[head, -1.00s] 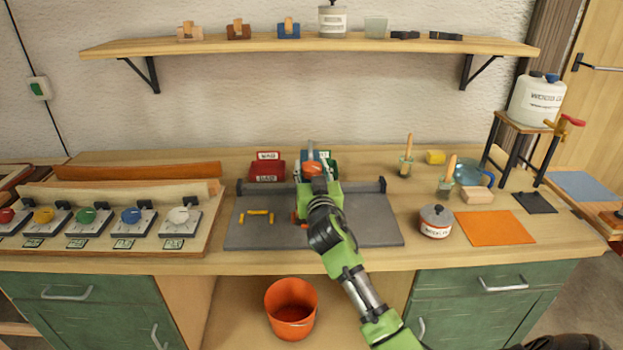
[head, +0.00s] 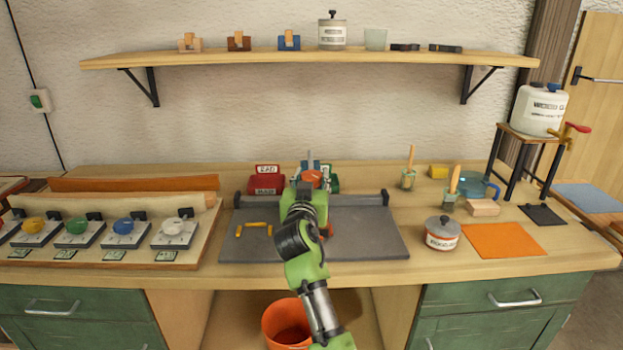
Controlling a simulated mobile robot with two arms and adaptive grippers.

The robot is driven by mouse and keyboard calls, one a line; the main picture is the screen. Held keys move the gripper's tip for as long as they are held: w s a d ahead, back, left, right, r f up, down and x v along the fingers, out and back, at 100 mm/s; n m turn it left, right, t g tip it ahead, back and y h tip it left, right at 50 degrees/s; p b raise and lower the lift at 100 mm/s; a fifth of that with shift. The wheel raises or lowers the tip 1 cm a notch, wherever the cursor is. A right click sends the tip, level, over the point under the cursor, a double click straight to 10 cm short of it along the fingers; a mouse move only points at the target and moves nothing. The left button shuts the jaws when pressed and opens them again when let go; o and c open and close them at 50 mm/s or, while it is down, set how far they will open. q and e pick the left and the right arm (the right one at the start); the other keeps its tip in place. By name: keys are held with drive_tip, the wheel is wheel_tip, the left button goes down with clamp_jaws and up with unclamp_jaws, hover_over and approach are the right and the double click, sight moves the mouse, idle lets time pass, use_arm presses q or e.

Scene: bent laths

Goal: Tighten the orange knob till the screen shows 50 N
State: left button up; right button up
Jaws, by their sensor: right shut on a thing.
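My right gripper (head: 311,172) is at the back of the grey work plate (head: 370,232), beyond my green wrist. It is shut on a small orange part, which looks like the orange knob (head: 312,178). My wrist and fingers hide much of the knob and what it sits on. A red box (head: 266,186) with white display-like panels stands just left of the gripper; its figures are too small to read surely. A dark green box (head: 332,185) shows partly behind the gripper on the right. My left gripper is not in view.
Yellow (head: 34,228), green, blue and white (head: 173,230) knobs sit on a board at left. A lidded pot (head: 442,233) and orange mat (head: 502,240) are at right. An orange bucket (head: 285,325) stands below.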

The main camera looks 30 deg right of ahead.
drive_tip(key=o, duration=1.1)
drive_tip(key=shift+o, duration=0.2)
drive_tip(key=v, duration=0.7)
drive_tip(key=shift+s, duration=0.15)
drive_tip(key=shift+a, duration=0.1)
